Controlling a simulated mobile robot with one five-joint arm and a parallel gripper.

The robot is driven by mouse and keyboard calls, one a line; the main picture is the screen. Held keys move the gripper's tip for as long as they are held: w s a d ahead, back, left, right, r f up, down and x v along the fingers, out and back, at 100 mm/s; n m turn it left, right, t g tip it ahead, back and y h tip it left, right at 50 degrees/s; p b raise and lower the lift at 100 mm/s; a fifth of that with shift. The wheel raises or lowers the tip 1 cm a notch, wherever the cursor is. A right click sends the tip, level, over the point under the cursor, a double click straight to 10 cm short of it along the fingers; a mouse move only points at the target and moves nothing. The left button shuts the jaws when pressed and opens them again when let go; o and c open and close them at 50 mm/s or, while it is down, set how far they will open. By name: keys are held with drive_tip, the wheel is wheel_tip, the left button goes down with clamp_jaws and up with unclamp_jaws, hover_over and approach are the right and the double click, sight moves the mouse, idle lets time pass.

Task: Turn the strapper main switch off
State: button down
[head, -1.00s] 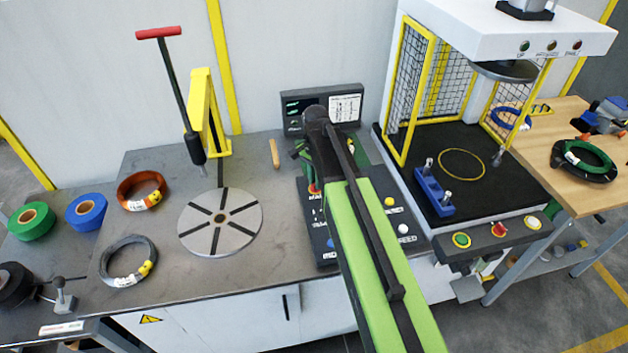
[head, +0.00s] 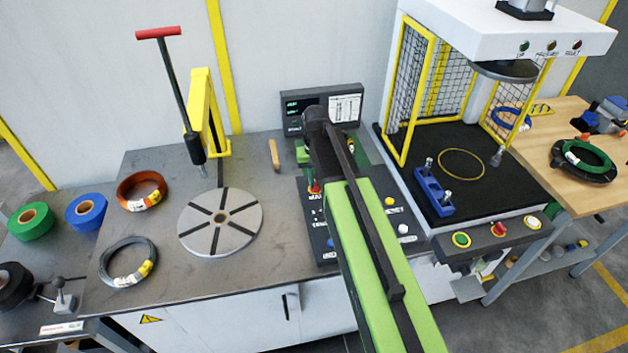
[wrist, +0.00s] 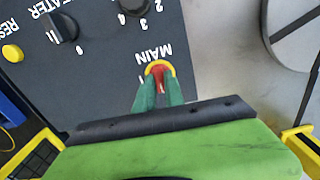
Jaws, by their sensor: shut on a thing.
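The strapper main switch (wrist: 159,71) is a red handle on a yellow collar, by the word MAIN on the dark control panel (wrist: 100,75). My gripper (wrist: 159,88) has its two green fingers closed on the red handle, one on each side. The handle's lower part is hidden between the fingers. In the head view a bit of the red and yellow switch (head: 314,187) shows at the panel's left edge, beside my arm. My arm hides much of the panel there.
A black selector knob (wrist: 60,27) and a yellow reset button (wrist: 12,53) are on the same panel. A round slotted turntable (head: 205,240) lies left of the panel. A display (head: 345,108) stands behind it. A caged press (head: 440,80) stands to the right.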

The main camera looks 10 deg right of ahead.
sight(316, 183)
drive_tip(key=shift+n, duration=0.5)
drive_tip(key=c, duration=1.4)
unclamp_jaws()
drive_tip(key=shift+c, duration=0.2)
drive_tip(key=shift+r, duration=0.1)
wheel_tip(316, 183, up, 17)
drive_tip(key=p, duration=1.7)
